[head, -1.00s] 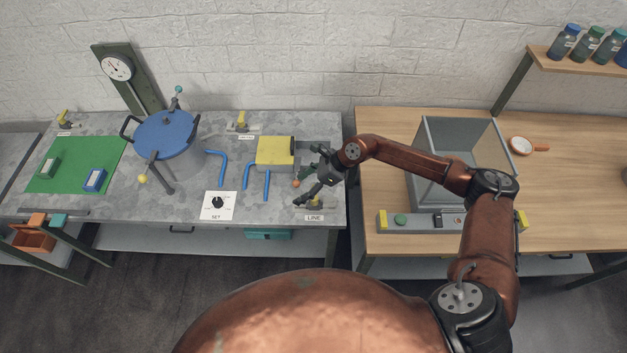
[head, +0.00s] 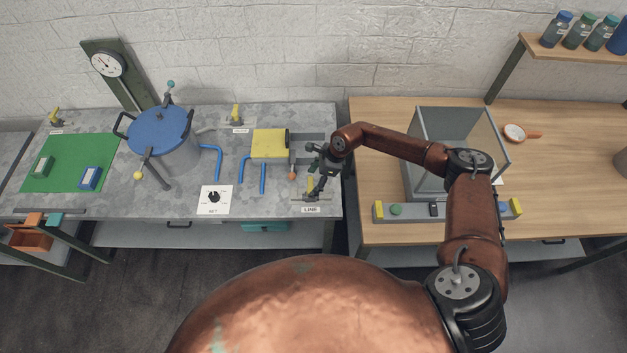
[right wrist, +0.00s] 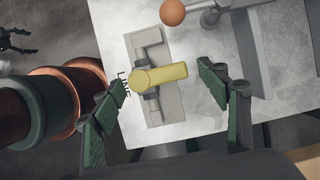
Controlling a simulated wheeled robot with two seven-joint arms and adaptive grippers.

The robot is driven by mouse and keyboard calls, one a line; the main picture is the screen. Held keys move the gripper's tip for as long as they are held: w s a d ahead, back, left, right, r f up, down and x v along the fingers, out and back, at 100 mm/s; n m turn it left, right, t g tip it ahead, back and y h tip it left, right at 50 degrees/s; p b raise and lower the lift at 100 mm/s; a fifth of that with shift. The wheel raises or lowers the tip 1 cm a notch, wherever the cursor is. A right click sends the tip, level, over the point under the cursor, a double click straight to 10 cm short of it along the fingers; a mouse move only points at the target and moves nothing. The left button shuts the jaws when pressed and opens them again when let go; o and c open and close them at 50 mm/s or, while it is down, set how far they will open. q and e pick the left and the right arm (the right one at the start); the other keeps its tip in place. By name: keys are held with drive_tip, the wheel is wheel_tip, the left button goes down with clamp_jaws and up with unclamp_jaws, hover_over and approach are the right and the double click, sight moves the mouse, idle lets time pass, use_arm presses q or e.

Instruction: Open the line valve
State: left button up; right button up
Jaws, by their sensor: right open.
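The line valve has a yellow lever (head: 310,184) and sits at the front right corner of the grey bench, behind the LINE label (head: 311,210). In the right wrist view its yellow lever (right wrist: 162,77) lies crosswise to the grey pipe and base plate (right wrist: 165,105). My right gripper (head: 314,187) is over the valve with its fingers pointing down toward the bench front. In the right wrist view my right gripper (right wrist: 166,88) is open, one green-padded finger on each side of the lever, with gaps visible. I cannot tell its height above the lever. My left gripper is not identifiable.
An orange ball knob (head: 292,176) on a grey rod stands close behind the valve, beside a yellow box (head: 269,144). Blue pipes (head: 262,180), a SET dial (head: 214,198) and a blue-lidded pot (head: 160,131) stand further left. A wooden table (head: 375,120) is across a narrow gap.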

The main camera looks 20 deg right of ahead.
drive_tip(key=shift+c, duration=0.2)
drive_tip(key=shift+c, duration=0.8)
drive_tip(key=shift+d, duration=0.1)
drive_tip(key=c, duration=0.8)
drive_tip(key=shift+r, duration=0.1)
